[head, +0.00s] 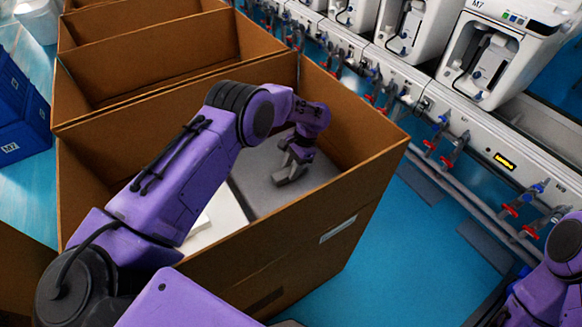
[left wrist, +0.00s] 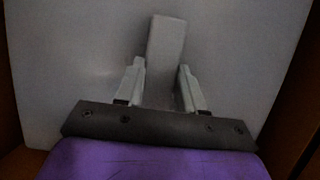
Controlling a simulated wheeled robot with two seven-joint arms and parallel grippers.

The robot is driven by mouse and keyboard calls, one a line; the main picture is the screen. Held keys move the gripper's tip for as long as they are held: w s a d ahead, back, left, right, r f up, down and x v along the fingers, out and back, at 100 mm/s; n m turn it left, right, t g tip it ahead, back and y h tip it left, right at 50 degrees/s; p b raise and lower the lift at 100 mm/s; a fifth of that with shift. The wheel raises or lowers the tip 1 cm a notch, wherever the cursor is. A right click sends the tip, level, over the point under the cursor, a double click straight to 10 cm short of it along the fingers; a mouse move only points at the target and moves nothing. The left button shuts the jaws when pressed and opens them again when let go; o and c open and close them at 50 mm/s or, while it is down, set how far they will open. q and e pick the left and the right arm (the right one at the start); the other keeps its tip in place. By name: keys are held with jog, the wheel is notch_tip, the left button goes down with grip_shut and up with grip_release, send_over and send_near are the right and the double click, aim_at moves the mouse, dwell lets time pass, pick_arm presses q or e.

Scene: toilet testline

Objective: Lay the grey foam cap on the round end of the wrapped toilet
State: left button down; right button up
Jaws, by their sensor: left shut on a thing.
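The grey foam cap (head: 318,177) shows as a flat grey slab inside the nearest cardboard box, toward its right side. In the left wrist view the cap (left wrist: 85,50) fills most of the picture, with a lighter raised block (left wrist: 166,40) on it. My left gripper (head: 290,165) reaches down into the box and is shut on the cap at this block. Its two fingers (left wrist: 160,85) stand on either side of it. A white surface (head: 215,215) shows left of the cap, partly behind my left arm; I cannot tell whether it is the wrapped toilet. My right gripper is out of view.
The open box (head: 300,245) has high walls close around my left forearm. More open cardboard boxes (head: 150,55) stand behind it. Blue bins (head: 20,120) are at the left. A test line with white machines (head: 500,55) and red-and-blue valves (head: 450,145) runs along the right. Blue floor (head: 400,250) lies between.

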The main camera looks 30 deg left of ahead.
pick_arm(q)
jog(key=shift+s+a+f, duration=0.1)
jog(key=shift+f, duration=0.25)
dwell(0.4)
jog(key=c, duration=0.6)
grip_release()
jog(key=shift+w+r+b, duration=0.2)
jog(key=shift+r+b, duration=0.15)
jog(key=shift+b, duration=0.05)
jog(key=b+v, duration=0.1)
jog(key=v, duration=0.7)
jog(key=shift+w+d+r, duration=0.1)
jog(key=shift+d+r, duration=0.15)
jog(key=shift+r, duration=0.1)
jog(key=shift+w+r, duration=0.1)
jog(key=shift+r, duration=0.35)
